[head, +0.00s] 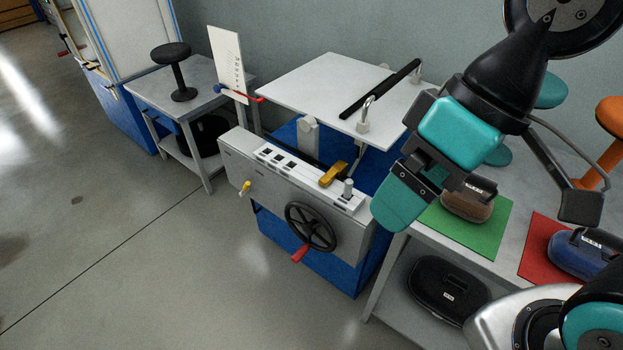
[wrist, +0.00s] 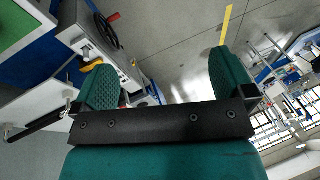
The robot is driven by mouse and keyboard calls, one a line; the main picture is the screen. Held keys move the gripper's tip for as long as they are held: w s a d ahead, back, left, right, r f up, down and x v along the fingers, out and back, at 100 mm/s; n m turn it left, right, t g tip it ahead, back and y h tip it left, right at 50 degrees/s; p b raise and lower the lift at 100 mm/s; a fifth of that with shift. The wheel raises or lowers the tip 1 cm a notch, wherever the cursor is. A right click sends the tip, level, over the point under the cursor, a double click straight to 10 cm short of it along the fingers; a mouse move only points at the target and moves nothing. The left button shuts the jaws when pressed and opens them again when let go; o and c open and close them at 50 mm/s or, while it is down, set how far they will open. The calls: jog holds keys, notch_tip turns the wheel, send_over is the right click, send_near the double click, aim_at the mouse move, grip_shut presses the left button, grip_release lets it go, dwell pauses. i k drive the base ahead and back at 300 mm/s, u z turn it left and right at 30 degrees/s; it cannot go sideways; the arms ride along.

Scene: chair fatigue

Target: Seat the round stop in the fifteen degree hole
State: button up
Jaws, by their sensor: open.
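A grey machine (head: 290,180) stands at centre with a light strip of dark square windows along its top. A short grey round peg (head: 348,188) stands upright at the strip's right end, beside a yellow lever (head: 333,174). A small yellow knob (head: 245,188) sticks out of the front face. I cannot tell which piece is the round stop, and the fifteen degree hole cannot be made out. My gripper (wrist: 160,65) is open and empty, its teal fingers apart. In the head view it hangs right of the machine, above its top. The yellow lever also shows in the wrist view (wrist: 91,63).
A handwheel (head: 311,228) with a red handle juts from the machine's front. A white panel (head: 328,80) carries a black bar and a padlock. At right, a bench holds cases on green (head: 450,225) and red mats. A stool (head: 178,70) stands back left; floor is clear in front.

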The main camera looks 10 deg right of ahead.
aim_at(302, 174)
jog(key=u, duration=0.5)
jog(key=k, duration=0.6)
jog(key=u, duration=0.7)
jog(key=i, duration=1.05)
jog(key=z, duration=0.55)
